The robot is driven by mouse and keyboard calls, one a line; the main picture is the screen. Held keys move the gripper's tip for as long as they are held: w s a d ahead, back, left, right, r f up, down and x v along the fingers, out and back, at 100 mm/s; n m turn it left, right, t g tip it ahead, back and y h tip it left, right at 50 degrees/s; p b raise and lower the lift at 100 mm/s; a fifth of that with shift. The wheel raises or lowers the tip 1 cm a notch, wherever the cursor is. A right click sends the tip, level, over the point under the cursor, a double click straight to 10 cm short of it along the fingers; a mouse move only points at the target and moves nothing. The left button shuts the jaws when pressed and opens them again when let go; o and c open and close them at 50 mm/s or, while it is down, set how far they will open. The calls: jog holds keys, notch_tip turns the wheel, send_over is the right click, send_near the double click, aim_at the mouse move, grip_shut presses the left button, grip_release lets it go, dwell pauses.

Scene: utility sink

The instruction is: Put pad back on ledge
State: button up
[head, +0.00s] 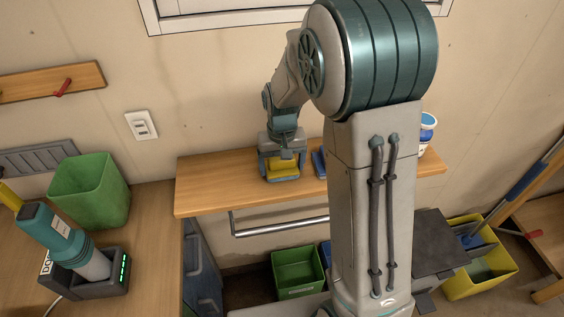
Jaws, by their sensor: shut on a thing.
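The yellow pad (284,168) is between the fingers of my gripper (281,174), in the middle of the head view. My gripper is shut on it and points down over the wooden ledge (226,183) along the wall. The pad is at or just above the ledge's surface; I cannot tell whether it touches. The fingers hide part of the pad's sides.
A blue item (319,163) lies close to the right of my gripper, partly hidden by my arm. A white and blue tub (427,130) stands farther right on the ledge. The ledge's left part is clear. A metal rail (270,229) runs below its front edge.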

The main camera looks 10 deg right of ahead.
jog(key=shift+f, duration=0.1)
jog(key=o, duration=0.8)
jog(key=shift+c, duration=0.2)
notch_tip(320, 180, up, 12)
jog(key=s+d+t, duration=0.1)
jog(key=s+d, duration=0.1)
jog(key=s, duration=0.7)
jog(key=s+d+t, duration=0.2)
jog(key=s, duration=0.8)
jog(key=shift+b, duration=0.4)
